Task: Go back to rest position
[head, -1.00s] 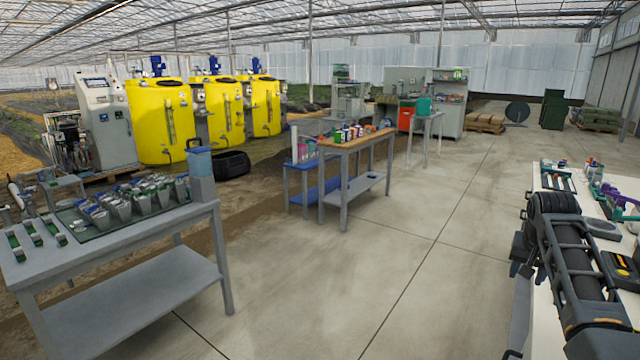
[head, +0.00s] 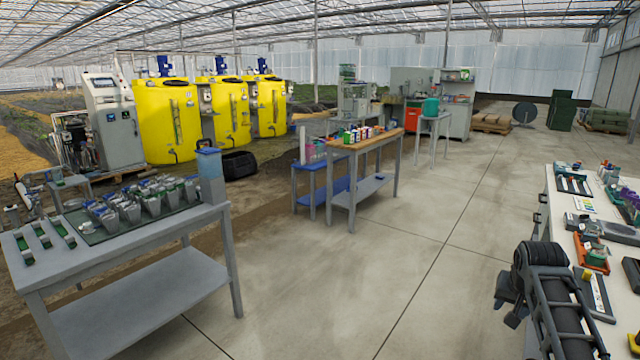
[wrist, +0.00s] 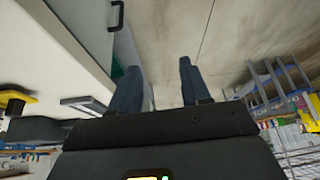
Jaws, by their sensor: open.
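My gripper (wrist: 160,82) shows in the wrist view with its two dark fingers apart. Nothing is between them, and a pale floor lies beyond. In the head view my dark arm (head: 562,318) is at the lower right, in front of the white workbench (head: 560,222). I cannot make out the fingertips in the head view.
The white workbench on the right carries tools, small parts and an orange tray (head: 590,262). A grey table (head: 150,305) with sample cups stands at left. A wood-topped table (head: 362,142) stands mid-view. Yellow tanks (head: 165,120) are behind. The concrete floor (head: 420,240) between is clear.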

